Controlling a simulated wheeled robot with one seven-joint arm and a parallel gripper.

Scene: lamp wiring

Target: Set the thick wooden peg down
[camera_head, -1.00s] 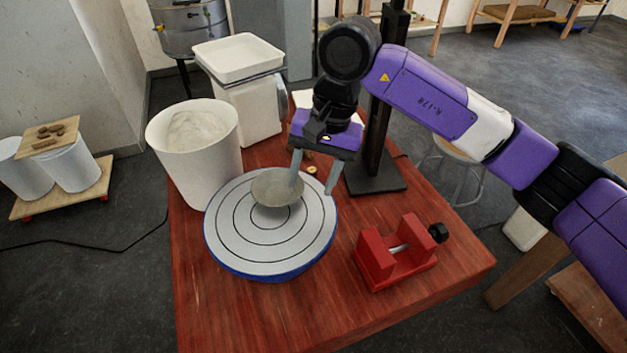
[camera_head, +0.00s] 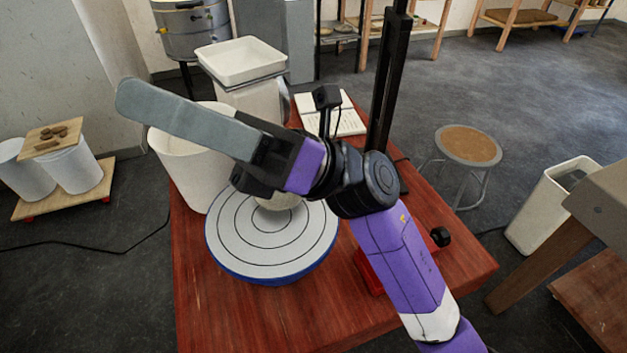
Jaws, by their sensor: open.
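I cannot make out the thick wooden peg; it may be hidden behind my arm. My gripper (camera_head: 140,108) is open and points left, high over the table's left side, in front of the white bucket. It is seen side-on, so one long grey finger covers the other, and nothing shows held in it.
A blue-rimmed round disc (camera_head: 230,252) with rings lies on the red table (camera_head: 200,315), with a pale object (camera_head: 280,215) on it. A white bucket (camera_head: 180,180), white tray (camera_head: 240,54), paper (camera_head: 350,120) and black post (camera_head: 385,90) stand behind. My arm mostly covers a red vise (camera_head: 367,275).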

